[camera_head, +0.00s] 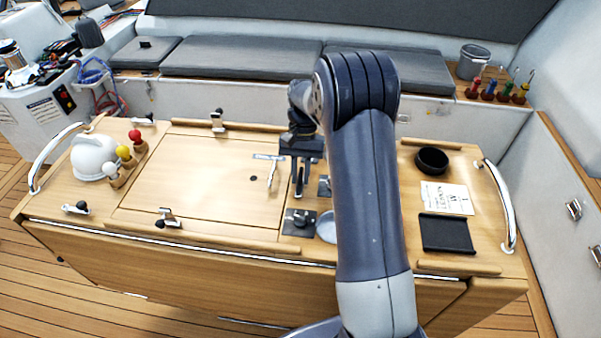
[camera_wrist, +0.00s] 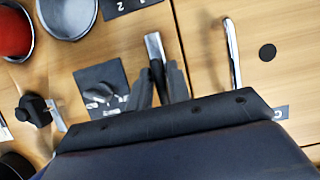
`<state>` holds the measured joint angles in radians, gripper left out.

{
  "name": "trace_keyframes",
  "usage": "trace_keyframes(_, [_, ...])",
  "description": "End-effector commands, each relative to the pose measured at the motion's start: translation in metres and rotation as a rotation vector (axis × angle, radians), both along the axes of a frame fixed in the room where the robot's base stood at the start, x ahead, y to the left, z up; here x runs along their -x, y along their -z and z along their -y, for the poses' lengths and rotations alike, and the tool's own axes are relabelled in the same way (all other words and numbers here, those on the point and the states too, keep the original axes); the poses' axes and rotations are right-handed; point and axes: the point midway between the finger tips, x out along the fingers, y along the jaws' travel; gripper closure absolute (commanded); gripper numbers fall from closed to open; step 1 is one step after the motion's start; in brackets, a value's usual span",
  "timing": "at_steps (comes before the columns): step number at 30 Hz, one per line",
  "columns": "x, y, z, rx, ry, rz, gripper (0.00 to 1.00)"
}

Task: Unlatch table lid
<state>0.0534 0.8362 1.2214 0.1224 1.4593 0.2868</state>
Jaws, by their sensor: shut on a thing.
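The wooden table lid (camera_head: 200,180) lies flat and closed in the table top. A silver lever (camera_head: 272,174) stands at its right edge by a small label; it also shows in the wrist view (camera_wrist: 232,55), apart from my fingers. My gripper (camera_head: 299,185) points down just right of that lever. In the wrist view its dark fingers (camera_wrist: 160,88) are shut on another silver lever (camera_wrist: 154,48), across the seam from the first. The fingers hide its lower end. Other latches sit at the lid's back edge (camera_head: 217,121) and front edge (camera_head: 168,217).
Black plates with knobs (camera_head: 299,221) (camera_wrist: 100,92) lie close beside my gripper. A grey round dish (camera_wrist: 68,14) and a red round thing (camera_wrist: 12,32) are nearby. A kettle (camera_head: 93,157) stands left; a black tray (camera_head: 446,233) lies right. My arm hides part of the table.

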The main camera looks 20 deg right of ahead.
Motion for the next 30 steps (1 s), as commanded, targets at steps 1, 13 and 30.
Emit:
trace_keyframes(1, [-0.001, -0.001, 0.0, 0.0, -0.002, 0.002, 1.0])
trace_keyframes(13, [0.0, 0.0, 0.0, 0.0, 0.0, 0.001, 0.66])
trace_keyframes(30, [-0.019, -0.042, 0.007, 0.0, 0.001, 0.008, 0.66])
